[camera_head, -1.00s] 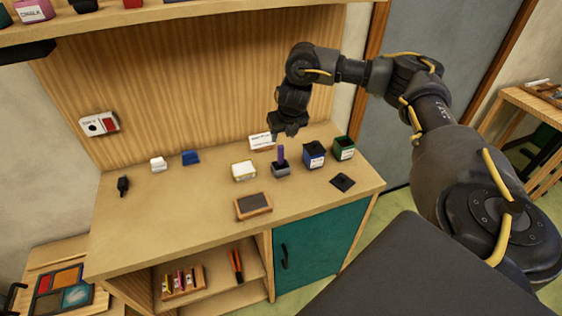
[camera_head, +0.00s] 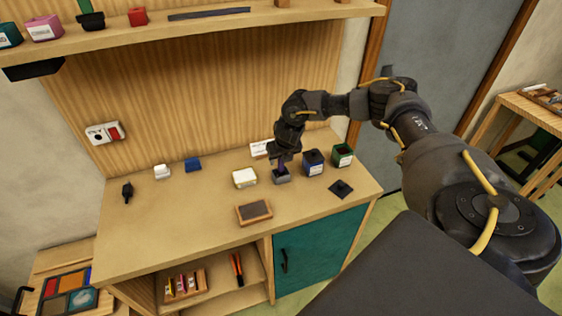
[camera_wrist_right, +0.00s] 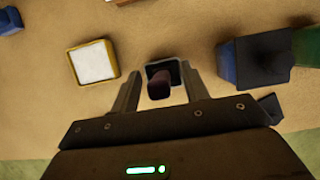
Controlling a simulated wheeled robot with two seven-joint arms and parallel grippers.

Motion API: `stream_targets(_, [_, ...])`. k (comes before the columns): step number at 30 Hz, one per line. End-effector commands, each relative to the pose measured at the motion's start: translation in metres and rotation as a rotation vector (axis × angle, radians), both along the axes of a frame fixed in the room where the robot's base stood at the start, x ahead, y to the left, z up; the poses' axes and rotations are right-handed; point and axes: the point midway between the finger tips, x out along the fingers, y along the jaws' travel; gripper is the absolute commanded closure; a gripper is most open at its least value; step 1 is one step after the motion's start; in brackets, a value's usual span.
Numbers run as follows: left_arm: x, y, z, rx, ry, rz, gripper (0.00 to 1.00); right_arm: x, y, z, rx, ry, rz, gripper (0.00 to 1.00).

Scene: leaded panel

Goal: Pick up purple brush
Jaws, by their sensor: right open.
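The purple brush (camera_head: 281,165) stands upright in a small grey holder (camera_head: 282,178) on the wooden bench top. In the right wrist view the brush (camera_wrist_right: 159,88) shows end-on as a dark purple shape, with the dark holder (camera_wrist_right: 175,68) around its base. My right gripper (camera_head: 281,160) is lowered over the brush from above. In the right wrist view the right gripper (camera_wrist_right: 158,88) is open, with one finger on each side of the brush and gaps visible between. My left gripper is not in view.
A yellow-edged white box (camera_head: 244,178) stands left of the holder. A blue jar (camera_head: 313,163) and a green jar (camera_head: 342,155) stand close on the right. A dark flat lid (camera_head: 341,188) and a wood-framed slate (camera_head: 254,212) lie nearer the front edge.

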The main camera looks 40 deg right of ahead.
Motion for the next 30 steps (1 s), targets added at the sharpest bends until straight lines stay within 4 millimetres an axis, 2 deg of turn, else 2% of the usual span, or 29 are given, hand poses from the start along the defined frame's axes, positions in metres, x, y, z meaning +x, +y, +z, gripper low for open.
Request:
stream_targets(4, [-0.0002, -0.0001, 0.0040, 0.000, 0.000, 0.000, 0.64, 0.0036, -0.0016, -0.0104, -0.001, 0.001, 0.001, 0.55])
stream_targets(11, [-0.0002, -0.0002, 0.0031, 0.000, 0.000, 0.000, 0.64, 0.0042, -0.0016, -0.0118, 0.000, 0.000, 0.001, 0.56])
stream_targets(21, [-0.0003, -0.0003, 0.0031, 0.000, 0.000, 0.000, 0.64, 0.0041, -0.0017, -0.0115, -0.001, -0.001, 0.001, 1.00])
stream_targets(30, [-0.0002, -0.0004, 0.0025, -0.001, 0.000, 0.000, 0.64, 0.0044, -0.0018, -0.0099, 0.000, -0.001, 0.000, 1.00])
